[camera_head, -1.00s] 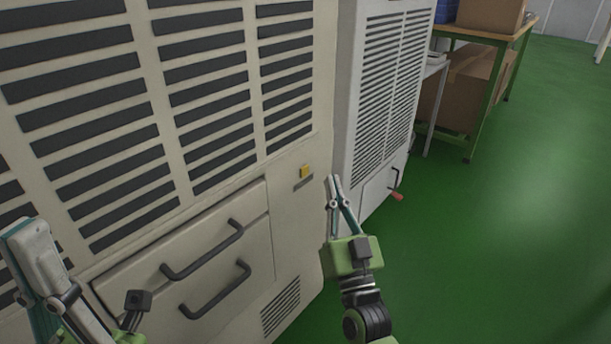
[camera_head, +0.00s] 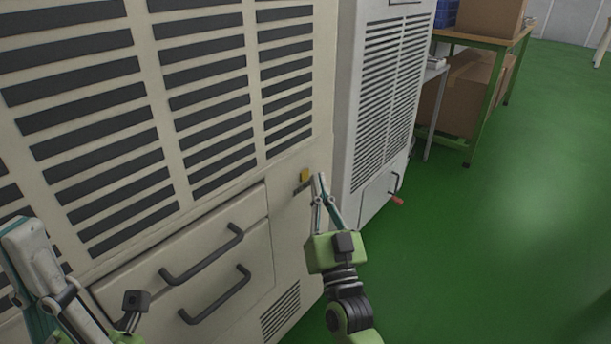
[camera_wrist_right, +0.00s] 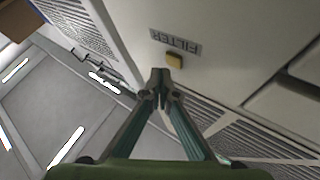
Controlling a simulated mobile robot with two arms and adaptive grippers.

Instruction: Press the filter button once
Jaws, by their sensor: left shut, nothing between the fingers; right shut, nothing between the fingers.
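The filter button (camera_head: 305,175) is a small yellow square on the beige machine's front (camera_head: 292,215), with a dark label just below it. In the right wrist view the button (camera_wrist_right: 174,60) sits just beyond and slightly right of my fingertips, under a label plate (camera_wrist_right: 176,42). My right gripper (camera_head: 319,177) is shut and empty, its tips close to the button's right side; I cannot tell whether they touch it. It also shows shut in the right wrist view (camera_wrist_right: 160,76). My left gripper (camera_head: 22,232) is shut and empty at the lower left, in front of the vents.
The beige machine has vent slats (camera_head: 205,115) and two dark drawer handles (camera_head: 202,255). A white cabinet (camera_head: 350,150) with a red-tipped lever (camera_head: 396,199) stands to the right. A green-legged table (camera_head: 478,38) with boxes is behind. The green floor (camera_head: 520,240) at right is clear.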

